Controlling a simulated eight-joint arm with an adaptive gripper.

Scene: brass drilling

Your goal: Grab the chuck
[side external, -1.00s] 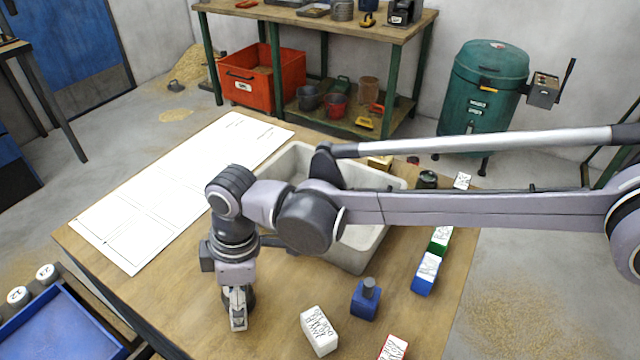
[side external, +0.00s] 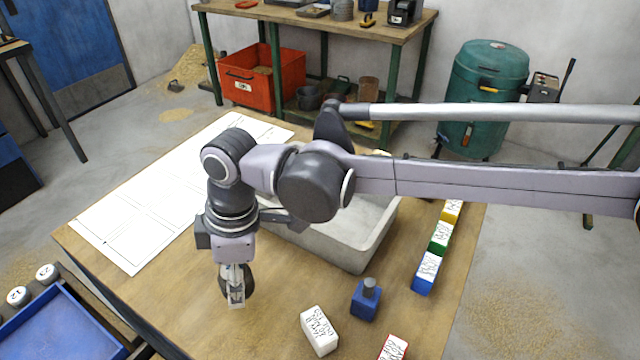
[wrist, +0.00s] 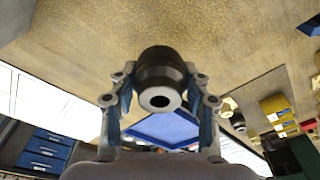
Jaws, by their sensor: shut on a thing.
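The chuck (wrist: 162,68) is a dark, rounded metal piece with a lighter ring and a round bore facing the wrist camera. It sits between the two fingers of my gripper (wrist: 160,92), which is shut on it. In the side external view my gripper (side external: 236,298) points down above the wooden table, with the dark chuck (side external: 250,279) partly hidden behind the fingers. It appears to be held clear of the tabletop, though the exact gap is hard to tell.
A grey tray (side external: 352,252) stands behind and right of my gripper. A white labelled block (side external: 319,331), a blue block with a grey peg (side external: 366,300) and several coloured blocks lie to the right. White paper sheets (side external: 135,218) cover the left rear. A blue tray (side external: 60,335) is at lower left.

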